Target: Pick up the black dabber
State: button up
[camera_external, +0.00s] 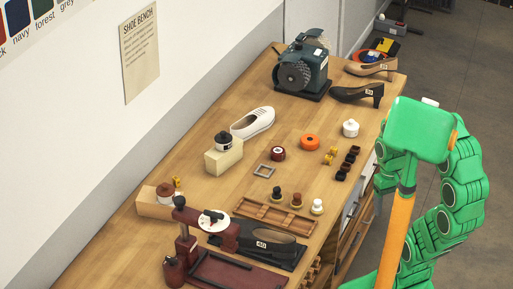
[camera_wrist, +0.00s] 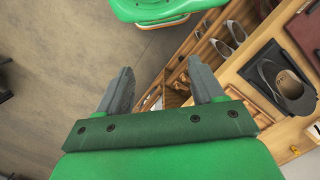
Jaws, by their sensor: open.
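The black dabber (camera_external: 276,194) stands upright on the wooden bench in the external view. It is the leftmost and darkest of three small dabbers in a row, behind a wooden compartment tray (camera_external: 272,220). A brown dabber (camera_external: 296,200) and a white dabber (camera_external: 317,206) stand to its right. My gripper (camera_wrist: 161,66) is open in the wrist view, with nothing between its grey fingers. It is over the bench's front side and the floor, apart from the dabber. I cannot make out the dabber in the wrist view or the fingers in the external view.
A maroon press (camera_external: 195,240) and a black shoe on a dark stand (camera_external: 262,243) are in front of the tray. Open shelves (camera_wrist: 205,45) show below the bench edge.

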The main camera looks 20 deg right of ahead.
jog(key=shift+w+r, duration=0.1)
jog(key=shift+w, duration=0.05)
jog(key=t, duration=0.2)
send_over(277, 188)
jog(key=f, duration=1.1)
jog(key=shift+s, duration=0.35)
jog(key=shift+w+a+f, duration=0.1)
jog(key=shift+a+f, duration=0.1)
jog(key=shift+f, duration=0.2)
jog(key=shift+w+d+f, duration=0.1)
jog(key=shift+f, duration=1.75)
jog(key=shift+w+d+f, duration=0.1)
jog(key=shift+f, duration=1.7)
